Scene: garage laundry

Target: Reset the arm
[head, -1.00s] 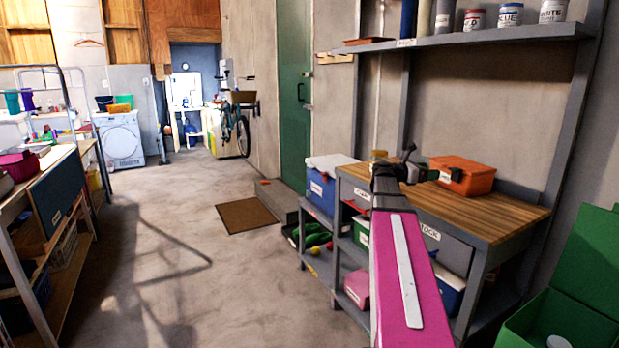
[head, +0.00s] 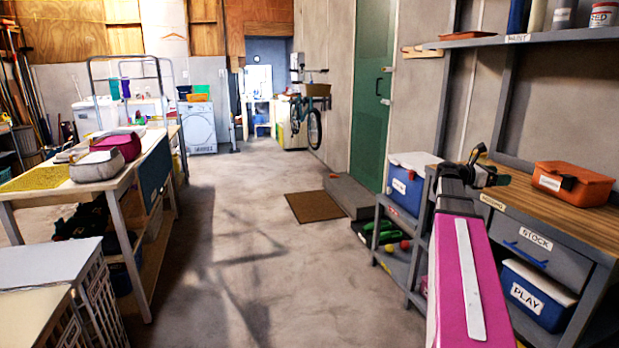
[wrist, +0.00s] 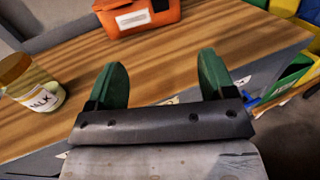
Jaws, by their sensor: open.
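My gripper (wrist: 160,85) is open and empty in the wrist view, with its two green fingers apart above the wooden top of the workbench (wrist: 190,62). In the head view my pink arm reaches forward on the right. My gripper (head: 490,176) shows there at the arm's far end, over the bench's near-left part. An orange toolbox (head: 573,184) sits on the bench to the right of the gripper. It also shows ahead of the fingers in the wrist view (wrist: 137,16).
A blue cooler box (head: 408,184) stands beside the bench. A table with bags (head: 100,187) and crates (head: 85,275) are at left. The middle floor (head: 240,215) is clear.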

